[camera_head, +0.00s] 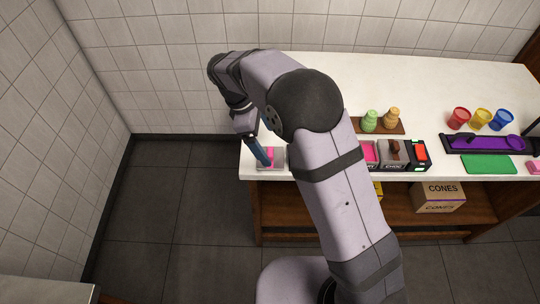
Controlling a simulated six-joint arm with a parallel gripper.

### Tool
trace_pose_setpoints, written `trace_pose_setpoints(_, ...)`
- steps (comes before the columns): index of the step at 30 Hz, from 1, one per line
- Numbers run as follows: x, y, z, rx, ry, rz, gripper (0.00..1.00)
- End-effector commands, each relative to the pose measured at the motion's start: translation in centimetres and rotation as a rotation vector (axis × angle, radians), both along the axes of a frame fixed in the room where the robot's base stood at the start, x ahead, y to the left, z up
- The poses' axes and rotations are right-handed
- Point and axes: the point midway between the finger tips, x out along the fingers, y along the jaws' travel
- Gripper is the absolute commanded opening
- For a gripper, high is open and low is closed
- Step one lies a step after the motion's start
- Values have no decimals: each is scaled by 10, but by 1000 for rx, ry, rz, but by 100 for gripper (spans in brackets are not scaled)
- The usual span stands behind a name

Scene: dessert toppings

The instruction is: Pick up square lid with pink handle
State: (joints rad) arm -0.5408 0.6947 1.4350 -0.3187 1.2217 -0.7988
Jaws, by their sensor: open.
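A pale square lid (278,163) with a pink handle (269,151) lies at the front left corner of the white counter (450,90). My gripper (264,160) points down at it, with a blue finger over or beside the pink handle. The gripper is open. The finger and arm hide part of the lid, and I cannot tell whether the finger touches the handle.
Topping containers, one pink (370,152) and one marked CHOC (394,153), stand right of my arm. Two cone-shaped figures (369,121) stand behind them. Red, yellow and blue cups (459,117) stand farther right. A box marked CONES (440,192) sits on the shelf below.

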Motion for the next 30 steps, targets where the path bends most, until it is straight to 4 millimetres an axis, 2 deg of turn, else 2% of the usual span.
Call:
trace_pose_setpoints(3, 2, 11, 1, -28, 21, 63, 88)
trace_pose_setpoints(8, 3, 15, 2, -41, 29, 90, 88)
trace_pose_setpoints(25, 3, 4, -22, -41, 30, 85, 88)
trace_pose_setpoints(30, 3, -2, -39, -42, 32, 85, 88)
